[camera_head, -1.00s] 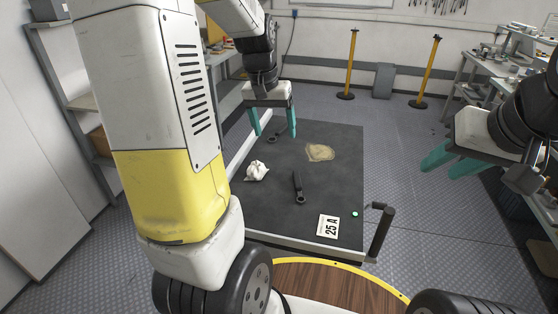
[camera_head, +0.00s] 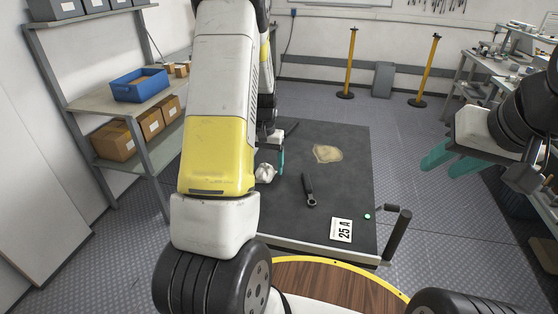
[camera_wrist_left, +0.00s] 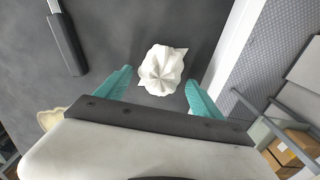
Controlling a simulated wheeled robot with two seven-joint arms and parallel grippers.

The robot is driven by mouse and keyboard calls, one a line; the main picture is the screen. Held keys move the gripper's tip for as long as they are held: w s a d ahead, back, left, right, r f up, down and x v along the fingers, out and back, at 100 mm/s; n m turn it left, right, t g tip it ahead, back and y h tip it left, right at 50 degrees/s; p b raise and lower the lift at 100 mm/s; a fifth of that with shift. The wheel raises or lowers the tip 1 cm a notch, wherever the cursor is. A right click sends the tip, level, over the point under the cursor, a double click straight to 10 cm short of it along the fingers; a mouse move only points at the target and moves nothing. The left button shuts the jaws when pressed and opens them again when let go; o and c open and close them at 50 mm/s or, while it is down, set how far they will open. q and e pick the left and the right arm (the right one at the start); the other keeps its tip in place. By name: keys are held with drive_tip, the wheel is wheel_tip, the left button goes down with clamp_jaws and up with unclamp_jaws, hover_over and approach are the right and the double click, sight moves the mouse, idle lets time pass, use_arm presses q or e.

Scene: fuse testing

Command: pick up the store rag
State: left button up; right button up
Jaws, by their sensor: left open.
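A white crumpled rag (camera_head: 265,172) lies on the dark mat near its left edge. In the left wrist view the rag (camera_wrist_left: 162,70) lies ahead of and between the fingertips, and no contact shows. My left gripper (camera_wrist_left: 160,80) is open and empty. In the head view one teal finger shows just beside the rag; my arm hides the other. My right gripper (camera_head: 448,164) is far off to the right, its teal fingers apart and nothing between them.
On the mat (camera_head: 295,222) lie a flat tan patch (camera_head: 326,153), a black-handled tool (camera_head: 309,191) and a "25 A" card (camera_head: 341,230). A crank handle (camera_head: 398,235) stands at the front right. A shelf with a blue bin (camera_head: 139,85) stands at left.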

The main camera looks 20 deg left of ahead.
use_arm(q)
drive_tip(key=shift+f, duration=0.5)
drive_tip(key=c, duration=1.4)
drive_tip(key=shift+r, duration=0.15)
drive_tip(key=shift+c, duration=0.2)
drive_tip(key=shift+r, duration=0.6)
wheel_tip(320, 180, up, 2)
drive_tip(key=shift+r, duration=0.2)
drive_tip(key=s+d, duration=0.3)
drive_tip(key=d, duration=0.1)
drive_tip(key=s+d, duration=0.4)
drive_tip(key=s+d+r, duration=0.1)
drive_tip(key=s+d, duration=0.2)
drive_tip(key=d, duration=0.1)
drive_tip(key=shift+s, duration=0.4)
